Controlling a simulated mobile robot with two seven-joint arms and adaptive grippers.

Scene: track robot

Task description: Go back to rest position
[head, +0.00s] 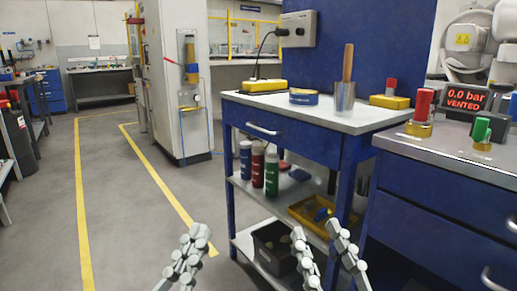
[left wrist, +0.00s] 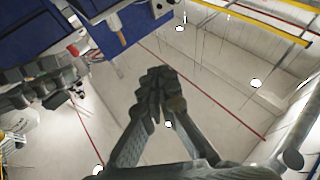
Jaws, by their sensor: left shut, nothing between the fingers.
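My left gripper (head: 198,234) is low in the head view, left of centre, in front of the grey floor. Its fingers are together with nothing between them. The left wrist view also shows the left gripper (left wrist: 163,82) with its fingertips meeting, against a pale background with lamps and red lines. My right gripper (head: 315,232) is at the bottom of the head view, right of centre, in front of the workbench's lower shelf. Its two fingers are apart and I see nothing held between them. The arms behind both grippers are mostly out of view.
A blue workbench (head: 285,146) stands ahead on the right, carrying a metal cup (head: 345,97) with a wooden handle. Bottles (head: 257,167) stand on its middle shelf. A blue drawer cabinet (head: 428,238) is at the right edge. Open floor (head: 130,215) with yellow lines lies left.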

